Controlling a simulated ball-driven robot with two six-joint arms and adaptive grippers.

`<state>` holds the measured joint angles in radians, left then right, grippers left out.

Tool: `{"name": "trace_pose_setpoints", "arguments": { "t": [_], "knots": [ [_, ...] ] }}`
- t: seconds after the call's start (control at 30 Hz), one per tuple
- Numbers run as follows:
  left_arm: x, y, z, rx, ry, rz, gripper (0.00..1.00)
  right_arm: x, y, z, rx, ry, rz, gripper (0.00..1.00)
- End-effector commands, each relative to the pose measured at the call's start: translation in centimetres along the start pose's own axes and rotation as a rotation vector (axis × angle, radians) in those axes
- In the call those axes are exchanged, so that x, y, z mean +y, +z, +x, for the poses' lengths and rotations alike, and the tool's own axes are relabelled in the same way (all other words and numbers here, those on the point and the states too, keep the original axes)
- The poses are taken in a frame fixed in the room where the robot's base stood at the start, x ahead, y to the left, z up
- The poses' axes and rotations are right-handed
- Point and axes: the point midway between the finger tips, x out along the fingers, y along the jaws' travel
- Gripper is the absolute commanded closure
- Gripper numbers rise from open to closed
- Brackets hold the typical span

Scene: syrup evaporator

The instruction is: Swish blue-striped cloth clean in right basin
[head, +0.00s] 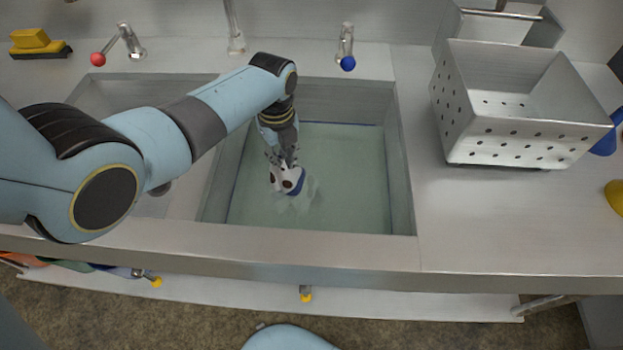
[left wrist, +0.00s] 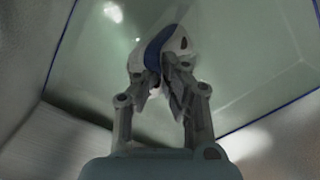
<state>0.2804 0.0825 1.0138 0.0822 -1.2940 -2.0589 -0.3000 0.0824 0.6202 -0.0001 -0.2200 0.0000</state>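The blue-striped cloth (head: 289,180) is white with a blue band and small dark reddish spots. It is bunched up at the water's surface in the right basin (head: 404,185), which holds pale greenish water. My left gripper (head: 284,163) reaches down into this basin with its fingers shut on the cloth. In the left wrist view the fingertips (left wrist: 166,76) pinch the cloth (left wrist: 157,52) beside its blue band. The cloth's lower part is blurred by the water. My right gripper is not in view.
A perforated metal basket (head: 520,140) stands on the counter to the right. Taps with a red knob (head: 98,59) and a blue knob (head: 348,63) stand behind the basins. A yellow sponge or brush (head: 36,42) lies at the back left. Counter in front of the basket is clear.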

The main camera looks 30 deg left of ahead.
Motion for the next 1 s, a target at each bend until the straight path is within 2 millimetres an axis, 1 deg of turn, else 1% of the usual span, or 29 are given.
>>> {"name": "trace_pose_setpoints", "arguments": {
  "t": [0.07,0.17,0.4,0.6,0.73,0.87,0.93,1.0],
  "knots": [
    [0.3,0.2,0.1,0.001,0.0,0.0,1.0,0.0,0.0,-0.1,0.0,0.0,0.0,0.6],
    [-0.4,-0.3,0.2,0.003,-0.003,0.001,1.0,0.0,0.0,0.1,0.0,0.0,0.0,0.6],
    [-4.4,-3.5,0.3,0.003,-0.003,0.003,1.0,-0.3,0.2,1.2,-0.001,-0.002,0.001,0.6],
    [-7.9,-6.3,0.5,0.003,-0.003,0.002,1.0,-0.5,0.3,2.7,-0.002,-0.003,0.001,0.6],
    [-9.7,-7.8,0.5,0.002,-0.002,0.001,1.0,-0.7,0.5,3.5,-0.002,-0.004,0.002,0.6],
    [-10.5,-8.4,0.3,0.0,-0.001,0.001,1.0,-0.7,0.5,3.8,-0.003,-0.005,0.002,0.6],
    [-10.3,-8.2,0.1,-0.001,0.001,0.0,1.0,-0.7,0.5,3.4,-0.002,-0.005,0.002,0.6],
    [-9.4,-7.5,-0.1,-0.001,0.004,-0.002,1.0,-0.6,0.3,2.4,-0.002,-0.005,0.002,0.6]
  ]
}}
